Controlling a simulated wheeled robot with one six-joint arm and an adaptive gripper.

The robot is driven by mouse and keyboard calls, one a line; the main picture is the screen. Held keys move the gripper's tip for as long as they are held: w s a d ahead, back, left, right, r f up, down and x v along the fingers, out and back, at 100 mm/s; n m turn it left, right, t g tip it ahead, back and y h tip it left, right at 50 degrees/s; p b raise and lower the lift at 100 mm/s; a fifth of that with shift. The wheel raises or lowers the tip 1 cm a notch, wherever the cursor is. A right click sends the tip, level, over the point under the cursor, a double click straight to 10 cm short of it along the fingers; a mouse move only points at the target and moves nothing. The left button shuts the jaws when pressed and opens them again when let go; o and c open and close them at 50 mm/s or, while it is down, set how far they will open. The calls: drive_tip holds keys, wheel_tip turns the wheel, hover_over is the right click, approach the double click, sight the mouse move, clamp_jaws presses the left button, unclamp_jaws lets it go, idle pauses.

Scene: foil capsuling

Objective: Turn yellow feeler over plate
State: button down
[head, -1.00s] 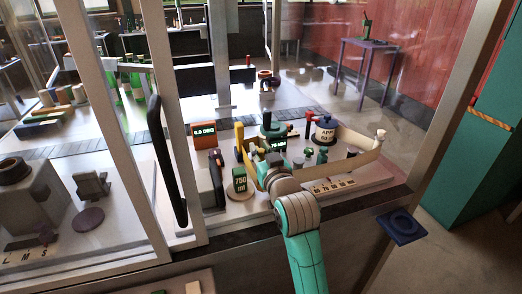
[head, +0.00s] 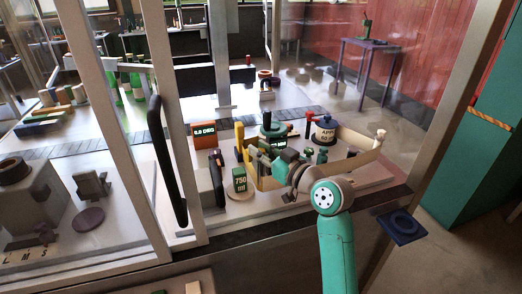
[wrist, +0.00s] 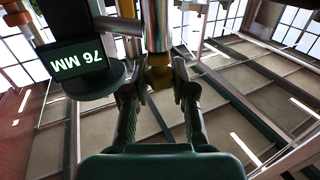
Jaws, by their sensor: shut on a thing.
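My gripper (wrist: 159,88) is shut on a small dull-yellow piece (wrist: 160,72), which looks like the yellow feeler, just below a shiny steel cylinder (wrist: 157,25) in the wrist view. In the head view my gripper (head: 256,150) reaches left, close to an upright yellow post (head: 239,137); its fingertips are small and partly hidden there. A dark gauge with a "76 MM" display (wrist: 79,60) is left of the fingers in the wrist view; its round green top (head: 272,130) shows behind the gripper in the head view. I cannot clearly make out the plate.
A green "750" block (head: 239,180) and an orange display box (head: 206,142) stand left of my gripper. Metal frame posts (head: 185,130) and the bench's dark front edge (head: 240,240) bound the space.

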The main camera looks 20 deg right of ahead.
drive_tip(key=n+g+y, duration=0.2)
drive_tip(key=y, duration=0.1)
drive_tip(key=n+g+y, duration=0.2)
drive_tip(key=n+y, duration=0.1)
drive_tip(key=shift+w+d+g, duration=0.1)
drive_tip(key=shift+g, duration=0.3)
drive_tip(key=n+g+y, duration=0.2)
drive_tip(key=g, duration=0.1)
drive_tip(key=n+g+y, duration=0.2)
drive_tip(key=n+g, duration=0.1)
drive_tip(key=shift+g, duration=0.6)
drive_tip(key=c, duration=0.9)
unclamp_jaws()
drive_tip(key=shift+c, duration=0.2)
drive_tip(key=v, duration=1.1)
drive_tip(key=shift+s+d, duration=0.2)
drive_tip(key=shift+d, duration=0.15)
